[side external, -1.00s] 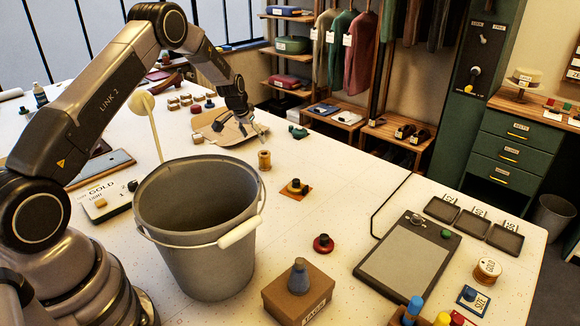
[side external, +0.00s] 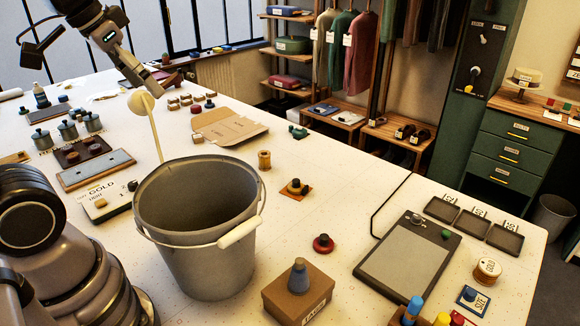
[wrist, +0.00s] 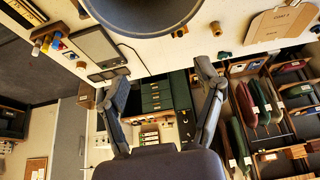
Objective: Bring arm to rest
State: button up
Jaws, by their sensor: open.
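My gripper (side external: 143,75) is raised at the upper left of the side external view, above the far left part of the white table. In the wrist view its two fingers (wrist: 162,105) stand wide apart with nothing between them. The grey bucket (side external: 205,265) with a white handle grip stands upright on the table near the middle of the side view. It also shows, cut off, at the top of the wrist view (wrist: 140,22). My gripper is well clear of it.
A cardboard sheet (side external: 228,127), a gold spool (side external: 264,160), a tablet-like pad (side external: 405,255) and a tags box (side external: 298,297) are on the table. Clothes racks and green drawers (side external: 515,140) stand behind.

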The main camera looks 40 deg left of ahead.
jog(key=s, duration=0.2)
jog(key=s+f, duration=0.1)
jog(key=s, duration=0.2)
jog(key=shift+s+d+f, duration=0.25)
jog(key=shift+s+f, duration=0.1)
